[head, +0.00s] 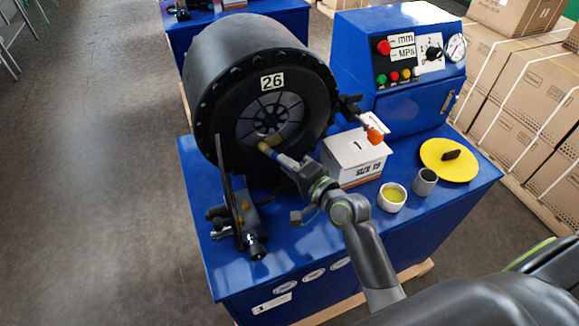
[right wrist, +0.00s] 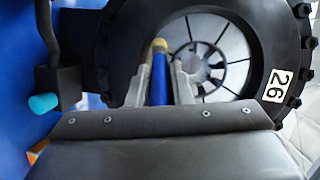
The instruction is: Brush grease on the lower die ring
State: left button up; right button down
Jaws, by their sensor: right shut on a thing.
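The crimper head (head: 208,70), black and marked 26, stands on a blue bench. Its segmented die ring (head: 268,112) faces me, and it also shows in the right wrist view (right wrist: 210,60). A faint yellowish patch shows low in the opening. My right gripper (head: 300,170) is shut on a brush (head: 284,160) with a blue handle and yellowish tip. The brush points into the lower part of the opening; I cannot tell whether its tip touches the ring. It also shows between the fingers in the right wrist view (right wrist: 158,80). My left gripper is not in view.
A white pot of yellow grease (head: 391,198), a grey cup (head: 424,183) and a yellow disc (head: 436,165) stand at the bench's right. A white box (head: 350,155) is close behind my right arm. A black bracket (head: 228,190) stands front left. The blue control panel (head: 362,50) rises behind.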

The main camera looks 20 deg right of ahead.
jog(key=shift+w, duration=0.1)
jog(key=shift+d, duration=3.55)
jog(key=shift+a+p, duration=1.15)
jog(key=shift+a, duration=2.5)
jog(key=shift+d, duration=0.1)
